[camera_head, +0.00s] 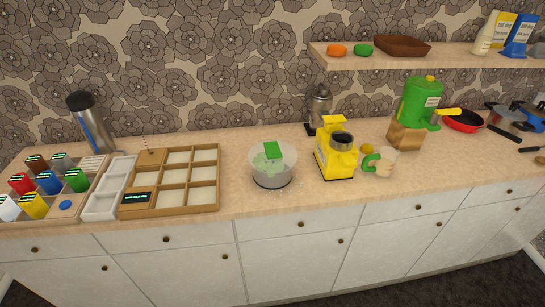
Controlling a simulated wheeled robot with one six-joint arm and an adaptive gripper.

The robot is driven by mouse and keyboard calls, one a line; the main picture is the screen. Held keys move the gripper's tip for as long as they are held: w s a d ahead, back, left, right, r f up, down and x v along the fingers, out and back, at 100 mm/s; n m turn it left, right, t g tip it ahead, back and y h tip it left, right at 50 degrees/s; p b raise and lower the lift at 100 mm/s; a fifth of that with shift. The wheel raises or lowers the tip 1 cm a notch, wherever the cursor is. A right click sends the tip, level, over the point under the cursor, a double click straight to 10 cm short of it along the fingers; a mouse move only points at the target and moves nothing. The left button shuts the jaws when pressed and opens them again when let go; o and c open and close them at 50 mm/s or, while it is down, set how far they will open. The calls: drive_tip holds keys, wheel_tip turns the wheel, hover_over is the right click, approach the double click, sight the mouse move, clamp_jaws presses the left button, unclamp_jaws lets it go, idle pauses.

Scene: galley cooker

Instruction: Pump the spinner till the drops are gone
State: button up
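The spinner (273,179) stands on the counter near the middle of the view. It is a clear, round bowl with a dark base. A green block-like part (273,149) sits at its top, and pale green contents show inside. Drops are too small to make out for certain. My gripper is not in view, and nothing touches the spinner.
A yellow coffee machine (333,160) and a mug (381,163) with a green handle stand right of the spinner. A wooden compartment tray (207,209) lies to its left. A shelf (450,62) hangs above at the right. The counter (250,225) is clear in front of the spinner.

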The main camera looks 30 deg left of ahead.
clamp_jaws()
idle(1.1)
